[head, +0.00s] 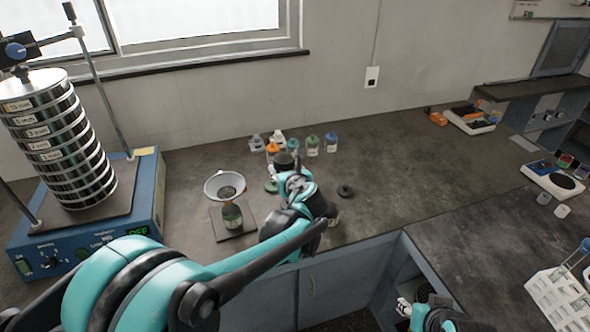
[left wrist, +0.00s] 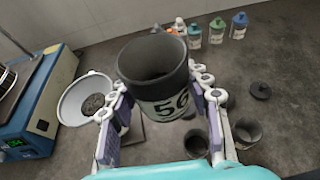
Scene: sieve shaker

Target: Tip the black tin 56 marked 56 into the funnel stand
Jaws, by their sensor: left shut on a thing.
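The black tin marked 56 (left wrist: 158,80) is held between the fingers of my left gripper (left wrist: 157,112), its open mouth toward the camera. In the head view my left gripper (head: 287,172) is just right of the funnel and partly hides the tin. The funnel (head: 226,177) is a white cone over a bottle (head: 232,217) on the dark stand base (head: 221,236). The left wrist view shows the funnel (left wrist: 72,98) left of the tin, apart from it, with grey grains inside. My right gripper (head: 404,307) is low at the bottom right; its jaws are unclear.
A black lid (head: 345,190) lies on the bench. Several capped bottles (head: 312,145) stand behind. The sieve shaker (head: 88,228) is at the left. The bench right of the lid is clear.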

